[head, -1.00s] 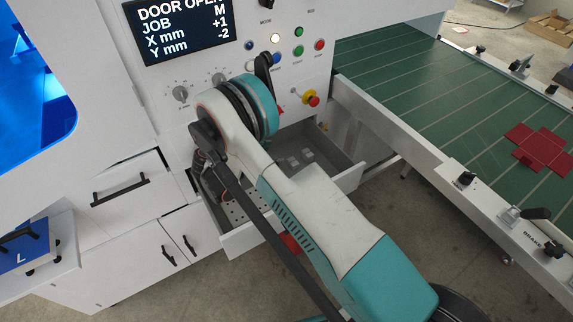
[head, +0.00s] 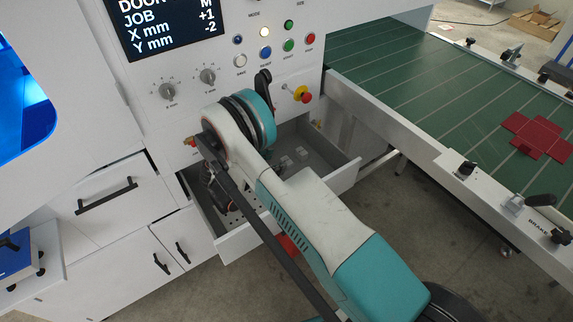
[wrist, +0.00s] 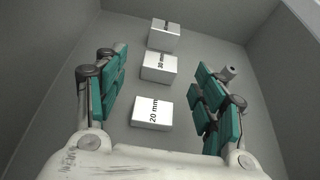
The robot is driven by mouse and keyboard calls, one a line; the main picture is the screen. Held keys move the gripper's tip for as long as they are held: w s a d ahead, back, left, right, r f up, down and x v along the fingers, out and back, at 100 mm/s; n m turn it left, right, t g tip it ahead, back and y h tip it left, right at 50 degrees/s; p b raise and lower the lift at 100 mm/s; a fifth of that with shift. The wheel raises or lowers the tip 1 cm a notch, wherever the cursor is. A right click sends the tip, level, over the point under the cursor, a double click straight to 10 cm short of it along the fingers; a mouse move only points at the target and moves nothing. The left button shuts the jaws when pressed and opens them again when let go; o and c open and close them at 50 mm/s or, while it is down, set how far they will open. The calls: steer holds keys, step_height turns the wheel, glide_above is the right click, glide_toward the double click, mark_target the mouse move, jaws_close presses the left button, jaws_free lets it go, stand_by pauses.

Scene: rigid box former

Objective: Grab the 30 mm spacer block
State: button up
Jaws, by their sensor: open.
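The 30 mm spacer block (wrist: 159,67) is a white block lying on the grey drawer floor in the wrist view, its label facing up. It sits between the fingers of my gripper (wrist: 162,62), which is open with teal pads apart on both sides. I cannot tell whether the pads are level with the block. The 20 mm block (wrist: 151,113) lies nearer, below it in the picture. A third white block (wrist: 164,36) lies beyond; its label is hard to read. In the head view my arm partly hides the gripper inside the open drawer (head: 335,180).
The drawer walls (wrist: 48,60) rise on both sides of my gripper. Above the drawer is a control panel with an emergency stop (head: 302,95). A green conveyor (head: 420,80) stands right.

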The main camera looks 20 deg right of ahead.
steer(key=b+x, duration=0.1)
steer(key=x, duration=0.1)
steer(key=b+x, duration=0.1)
steer(key=x, duration=0.2)
steer(key=shift+s+a+f, duration=0.15)
steer(key=shift+f, duration=0.15)
steer(key=shift+r, duration=0.1)
steer(key=c, duration=1.2)
steer(key=shift+a+r, duration=0.1)
